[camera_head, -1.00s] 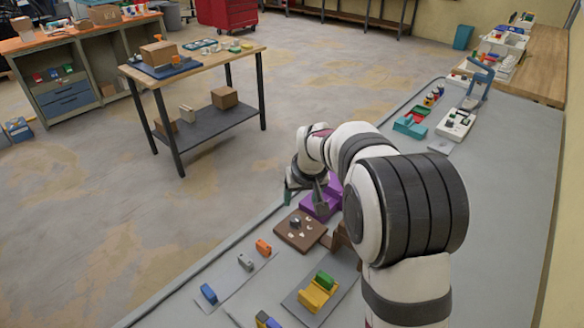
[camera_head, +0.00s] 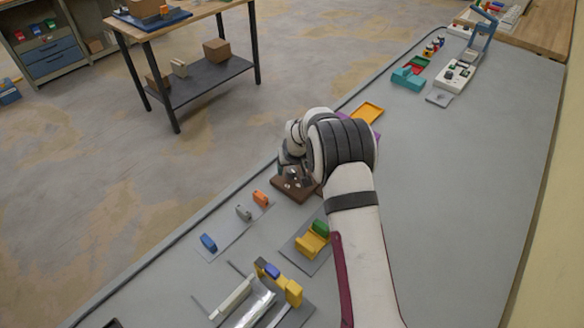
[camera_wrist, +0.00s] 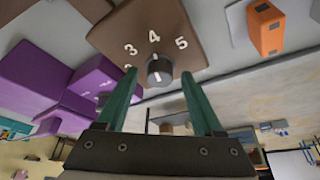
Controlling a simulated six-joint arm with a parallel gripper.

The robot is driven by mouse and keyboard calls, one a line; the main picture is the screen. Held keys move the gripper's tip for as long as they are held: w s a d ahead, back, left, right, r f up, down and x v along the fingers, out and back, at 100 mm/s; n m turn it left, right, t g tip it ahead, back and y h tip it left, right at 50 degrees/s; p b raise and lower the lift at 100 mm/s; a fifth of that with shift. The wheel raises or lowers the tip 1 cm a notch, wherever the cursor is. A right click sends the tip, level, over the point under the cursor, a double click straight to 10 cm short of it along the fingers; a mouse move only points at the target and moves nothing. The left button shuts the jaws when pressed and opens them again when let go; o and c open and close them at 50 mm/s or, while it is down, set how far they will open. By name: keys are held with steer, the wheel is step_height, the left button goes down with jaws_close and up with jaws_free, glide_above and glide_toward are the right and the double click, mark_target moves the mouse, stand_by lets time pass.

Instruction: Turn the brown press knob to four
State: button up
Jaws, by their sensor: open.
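The brown box (camera_head: 290,192) lies near the left edge of the grey table in the head view, partly hidden by my arm. In the wrist view its face (camera_wrist: 180,25) carries white numerals, with 3, 4 and 5 clear and another partly hidden by a finger. The dark grey round knob (camera_wrist: 160,70) sits below the 4. A pale mark on it looks upright in the picture, roughly in line with the 4. My gripper (camera_wrist: 159,76) is open, with one teal finger on each side of the knob. I cannot tell whether either finger touches it.
A purple box (camera_wrist: 95,85) stands close to the left finger in the wrist view. Orange (camera_head: 261,198), grey and blue (camera_head: 208,242) small pieces lie left of the brown box. A yellow holder with a green piece (camera_head: 312,240) is nearer. The table's right side is clear.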

jaws_close()
steer(key=shift+m+h, duration=0.3)
steer(key=shift+m, duration=0.5)
jaws_free()
steer(key=v, duration=1.6)
steer(key=shift+w, duration=0.15)
